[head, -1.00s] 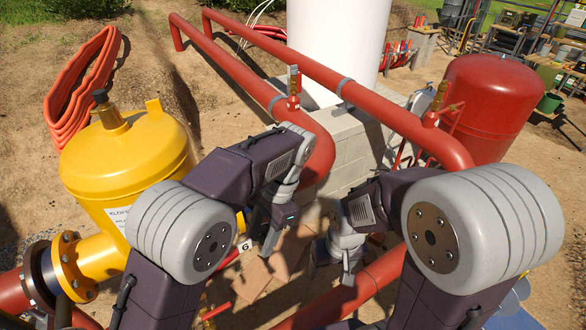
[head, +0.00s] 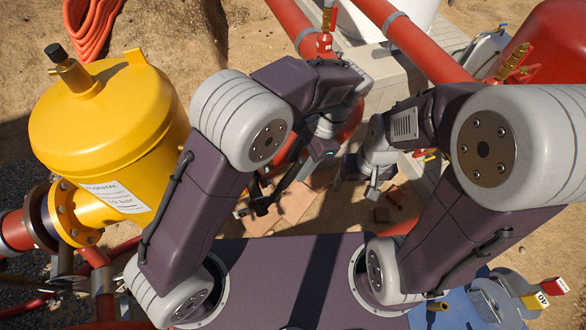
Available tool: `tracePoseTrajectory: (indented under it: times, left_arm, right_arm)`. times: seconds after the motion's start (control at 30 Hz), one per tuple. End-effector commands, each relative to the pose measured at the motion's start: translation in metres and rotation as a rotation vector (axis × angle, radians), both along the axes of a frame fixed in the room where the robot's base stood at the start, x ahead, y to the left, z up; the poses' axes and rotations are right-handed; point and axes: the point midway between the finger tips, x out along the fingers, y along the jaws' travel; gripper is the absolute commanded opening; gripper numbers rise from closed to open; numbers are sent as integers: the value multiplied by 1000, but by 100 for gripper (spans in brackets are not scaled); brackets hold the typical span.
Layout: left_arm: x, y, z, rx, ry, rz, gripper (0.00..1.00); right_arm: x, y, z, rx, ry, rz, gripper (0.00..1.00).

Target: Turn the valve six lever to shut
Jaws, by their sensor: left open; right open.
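My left gripper (head: 252,209) reaches down over the shaded ground at the picture's middle. Its dark fingers look apart, with nothing seen between them. My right gripper (head: 356,187) hangs to the right of it, open and empty, above the ground beside the grey block base. I cannot make out the valve six lever or its number tag for certain now; the spot around the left fingers is dark and partly covered by my arm. Whether the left fingers touch a lever cannot be told.
A yellow vessel (head: 108,125) with a flanged red pipe (head: 17,232) stands at the left. Red pipes (head: 412,42) run across the top. A red tank (head: 549,45) stands at the upper right. Red-handled fittings (head: 553,287) lie at the lower right.

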Motion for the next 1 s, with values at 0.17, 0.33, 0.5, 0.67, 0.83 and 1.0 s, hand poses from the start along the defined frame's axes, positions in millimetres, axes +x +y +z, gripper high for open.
tracePoseTrajectory:
  times: [0.17,0.33,0.5,0.67,0.83,1.0]
  left_arm:
    - [-5,14,-28,4,4,0,44]
    - [-6,18,-44,1,0,0,44]
    - [-6,19,-47,0,0,0,44]
    - [-6,19,-47,0,0,0,21]
    - [-6,18,-47,-2,-1,0,0]
    - [-5,18,-47,-3,-1,1,0]
  right_arm:
    - [0,0,18,0,-1,0,73]
    - [0,0,22,0,-1,0,73]
    - [0,0,21,0,0,0,73]
    - [0,0,21,0,0,0,73]
    - [0,0,21,0,-1,0,73]
    - [0,0,21,0,0,0,73]
